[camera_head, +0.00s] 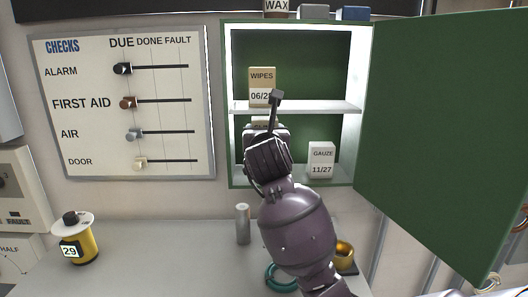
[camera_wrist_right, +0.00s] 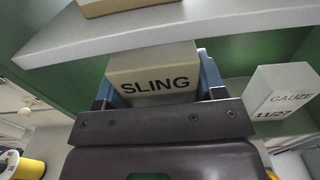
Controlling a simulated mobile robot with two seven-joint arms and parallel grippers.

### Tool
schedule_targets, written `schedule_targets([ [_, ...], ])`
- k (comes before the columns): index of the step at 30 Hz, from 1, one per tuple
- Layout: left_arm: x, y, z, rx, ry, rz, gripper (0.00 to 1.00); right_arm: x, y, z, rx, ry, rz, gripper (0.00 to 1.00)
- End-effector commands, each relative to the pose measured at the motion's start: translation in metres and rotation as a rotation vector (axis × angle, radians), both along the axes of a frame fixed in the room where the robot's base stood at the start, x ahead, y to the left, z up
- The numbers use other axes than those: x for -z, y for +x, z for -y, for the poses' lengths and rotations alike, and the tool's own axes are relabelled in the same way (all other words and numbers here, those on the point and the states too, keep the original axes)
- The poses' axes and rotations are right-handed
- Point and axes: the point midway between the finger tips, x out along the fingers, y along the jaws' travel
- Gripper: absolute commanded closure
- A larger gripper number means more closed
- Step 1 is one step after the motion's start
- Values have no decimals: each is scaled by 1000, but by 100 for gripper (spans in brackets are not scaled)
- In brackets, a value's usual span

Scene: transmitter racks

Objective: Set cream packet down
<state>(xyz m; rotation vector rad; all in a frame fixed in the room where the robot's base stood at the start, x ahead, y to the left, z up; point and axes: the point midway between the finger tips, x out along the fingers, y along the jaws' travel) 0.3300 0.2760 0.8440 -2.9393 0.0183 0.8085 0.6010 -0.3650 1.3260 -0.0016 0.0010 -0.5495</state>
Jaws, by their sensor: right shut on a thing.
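The cream packet, marked SLING (camera_wrist_right: 153,80), is between the blue-grey fingers of my right gripper (camera_wrist_right: 157,78) in the right wrist view. The gripper is shut on it. The packet is inside the lower compartment of the green cabinet (camera_head: 226,120), below the middle shelf (camera_head: 330,106). In the head view my right gripper (camera_head: 264,130) and wrist hide nearly all of the packet. I cannot tell whether its underside touches the cabinet floor. My left gripper is not in view.
A white GAUZE packet (camera_head: 321,160) stands to the right in the same compartment. A WIPES packet (camera_head: 262,78) stands on the shelf above. The green door (camera_head: 445,130) is open at right. A metal cylinder (camera_head: 243,224) and yellow spool (camera_head: 80,245) stand on the counter (camera_head: 170,255).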

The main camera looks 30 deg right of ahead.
Motion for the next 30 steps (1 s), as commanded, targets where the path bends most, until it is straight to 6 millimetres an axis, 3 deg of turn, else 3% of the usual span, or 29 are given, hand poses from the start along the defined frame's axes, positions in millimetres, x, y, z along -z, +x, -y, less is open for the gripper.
schedule_targets([
  [7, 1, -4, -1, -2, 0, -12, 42, 2, 38, 24, 1, -1, -2, 60],
  [9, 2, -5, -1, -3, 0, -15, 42, 16, 35, 22, 1, 0, -4, 60],
  [17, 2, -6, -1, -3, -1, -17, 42, 35, 35, 22, 0, 0, 0, 60],
  [23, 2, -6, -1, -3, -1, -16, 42, 63, 35, 22, 0, -1, -3, 60],
  [30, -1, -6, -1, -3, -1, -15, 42, 70, 42, 26, 0, 0, 1, 60],
])
